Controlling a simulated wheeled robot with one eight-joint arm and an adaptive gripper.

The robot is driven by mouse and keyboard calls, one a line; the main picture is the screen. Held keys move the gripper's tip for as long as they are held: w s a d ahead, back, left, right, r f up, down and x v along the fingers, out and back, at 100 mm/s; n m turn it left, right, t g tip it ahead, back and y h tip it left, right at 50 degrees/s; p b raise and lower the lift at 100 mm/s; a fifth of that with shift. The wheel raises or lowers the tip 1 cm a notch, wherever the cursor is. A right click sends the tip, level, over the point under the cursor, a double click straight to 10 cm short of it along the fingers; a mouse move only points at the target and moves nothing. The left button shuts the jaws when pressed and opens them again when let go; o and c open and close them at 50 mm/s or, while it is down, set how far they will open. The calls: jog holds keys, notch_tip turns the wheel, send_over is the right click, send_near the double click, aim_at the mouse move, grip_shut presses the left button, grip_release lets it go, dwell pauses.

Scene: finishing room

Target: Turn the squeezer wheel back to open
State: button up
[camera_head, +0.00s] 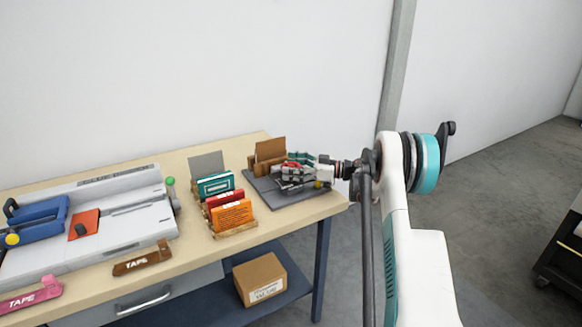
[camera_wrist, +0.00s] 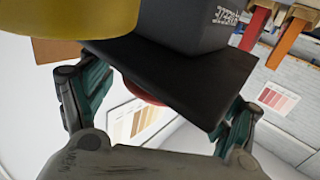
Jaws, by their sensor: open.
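The squeezer stands on a dark grey base plate (camera_head: 287,201) at the right end of the table in the head view. My gripper (camera_head: 293,172) is over the plate and hides much of the squeezer. In the wrist view my gripper (camera_wrist: 165,88) is open, its teal fingers to either side of a dark flat bar (camera_wrist: 165,68). A red rounded part (camera_wrist: 143,92) shows partly behind the bar. A dark grey block (camera_wrist: 205,28) with lettering and a large yellow rounded part (camera_wrist: 85,14) are close by. I cannot tell whether the fingers touch anything, or how far the wheel is turned.
Left of the plate stand a teal card (camera_head: 215,184), a red card (camera_head: 224,200) and an orange card (camera_head: 232,215) in wooden holders. A brown board (camera_head: 270,149) stands behind the gripper. A white machine (camera_head: 125,210) fills the table's left. A carton (camera_head: 261,279) sits below.

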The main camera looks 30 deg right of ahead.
jog(key=v, duration=1.2)
